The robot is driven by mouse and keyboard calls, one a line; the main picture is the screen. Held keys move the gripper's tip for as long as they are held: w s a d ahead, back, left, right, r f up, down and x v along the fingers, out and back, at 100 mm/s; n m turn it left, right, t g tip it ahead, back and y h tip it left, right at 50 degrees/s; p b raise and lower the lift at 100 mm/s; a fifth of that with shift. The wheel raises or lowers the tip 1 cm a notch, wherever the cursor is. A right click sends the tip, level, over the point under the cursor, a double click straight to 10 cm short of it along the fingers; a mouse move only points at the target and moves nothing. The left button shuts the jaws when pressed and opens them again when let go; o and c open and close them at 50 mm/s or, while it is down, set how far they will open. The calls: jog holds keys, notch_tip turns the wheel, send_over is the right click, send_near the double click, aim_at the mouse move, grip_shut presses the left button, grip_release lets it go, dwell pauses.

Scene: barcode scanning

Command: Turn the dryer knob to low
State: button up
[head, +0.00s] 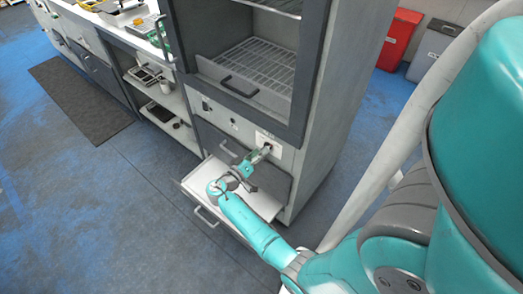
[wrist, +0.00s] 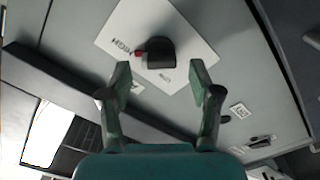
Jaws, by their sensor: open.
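The dryer knob (wrist: 160,53) is a dark round knob on a white label plate (wrist: 190,35) in the wrist view. A small red mark shows on its left side, toward the printed word HIGH. Another small word below the knob is hard to read. My gripper (wrist: 158,75) is open, with one green fingertip on each side just below the knob. I cannot tell whether either finger touches it. In the head view my gripper (head: 262,153) reaches up to the white label (head: 268,139) on the dryer front; the knob is mostly hidden there.
The tall grey dryer (head: 330,110) has wire shelves (head: 258,65) above its panel. An open drawer (head: 263,204) sticks out below my gripper. A counter with shelves (head: 160,105) stands at left, with a dark mat (head: 80,100) on the blue floor. Red and grey bins are at back right.

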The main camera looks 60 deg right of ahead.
jog(key=shift+x, duration=0.85)
jog(key=shift+c, duration=0.2)
jog(key=c, duration=1.1)
